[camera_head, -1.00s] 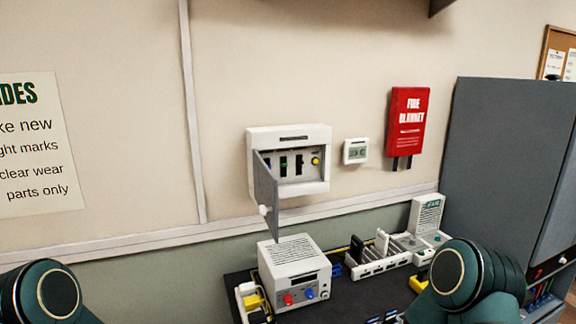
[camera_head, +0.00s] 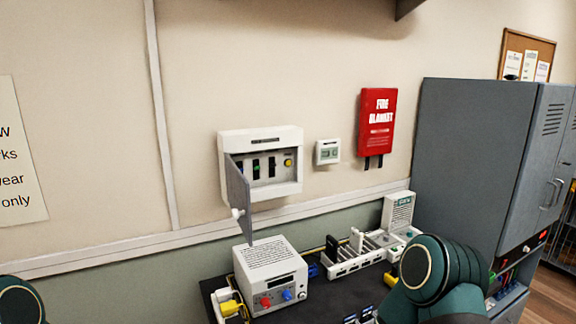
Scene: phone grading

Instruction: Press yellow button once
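The yellow button (camera_head: 288,162) is a small round knob on the right side of the panel inside a white wall box (camera_head: 262,137). Dark switches (camera_head: 257,169) sit in a row to its left. The box's grey door (camera_head: 239,200) hangs open toward me on the left, with a white knob, and hides part of the panel's left side. Nothing covers the yellow button. Parts of my two arms show at the lower left and lower right, well below the box. Neither gripper is in view.
Below the box, a dark table (camera_head: 207,286) holds a white device (camera_head: 268,277) with red and blue knobs, and a white rack (camera_head: 352,262). A thermostat (camera_head: 327,152) and red fire blanket case (camera_head: 377,122) hang to the right. A grey cabinet (camera_head: 465,155) stands further right.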

